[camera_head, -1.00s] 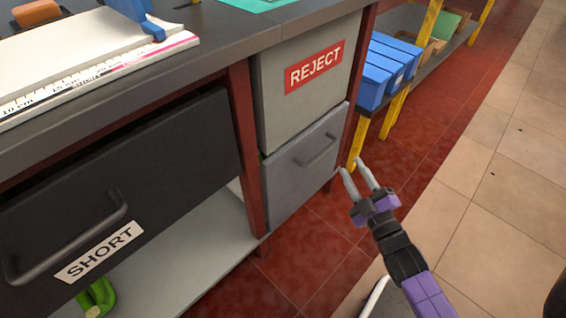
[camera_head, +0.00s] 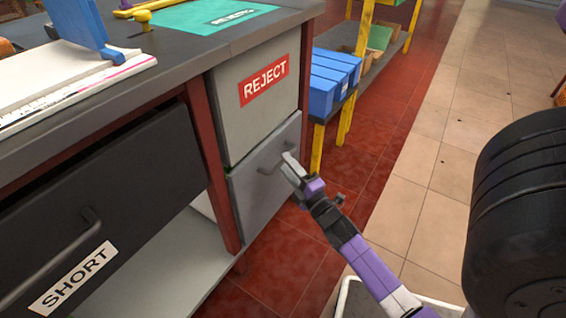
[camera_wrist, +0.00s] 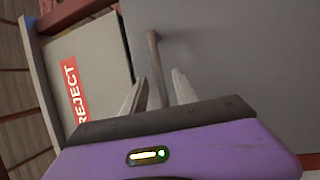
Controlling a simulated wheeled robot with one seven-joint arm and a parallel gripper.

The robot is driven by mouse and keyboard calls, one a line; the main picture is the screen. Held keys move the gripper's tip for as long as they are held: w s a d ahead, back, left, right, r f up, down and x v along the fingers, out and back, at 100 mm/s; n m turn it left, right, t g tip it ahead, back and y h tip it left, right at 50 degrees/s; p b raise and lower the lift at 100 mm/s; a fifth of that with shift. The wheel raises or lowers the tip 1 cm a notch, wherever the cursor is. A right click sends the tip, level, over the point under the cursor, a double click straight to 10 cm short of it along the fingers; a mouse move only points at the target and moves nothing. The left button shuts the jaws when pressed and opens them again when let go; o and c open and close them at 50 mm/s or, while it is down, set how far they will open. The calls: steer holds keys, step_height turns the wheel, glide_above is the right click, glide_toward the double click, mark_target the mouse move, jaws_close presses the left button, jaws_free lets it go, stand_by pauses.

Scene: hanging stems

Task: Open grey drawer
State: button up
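The grey drawer (camera_head: 258,190) is under the light-grey REJECT panel (camera_head: 258,90), at the right end of the bench. Its front looks shut or nearly so, with a thin green sliver at the upper left edge. In the wrist view, the handle (camera_wrist: 155,62) runs down between the two fingers of my gripper (camera_wrist: 159,88). The fingers are apart, with gaps on both sides of the bar. I cannot tell whether either finger touches it.
A black drawer labelled SHORT (camera_head: 110,215) is to the left, above a pale lower shelf (camera_head: 175,270). Blue bins (camera_head: 335,80) stand on a yellow-legged rack beyond the bench. Open tiled floor (camera_head: 400,200) lies to the right. A black tyre-like shape (camera_head: 520,210) fills the right edge.

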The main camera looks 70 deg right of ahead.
steer(key=shift+x, duration=1.25)
steer(key=shift+d, duration=0.1)
jaws_close()
stand_by(0.5)
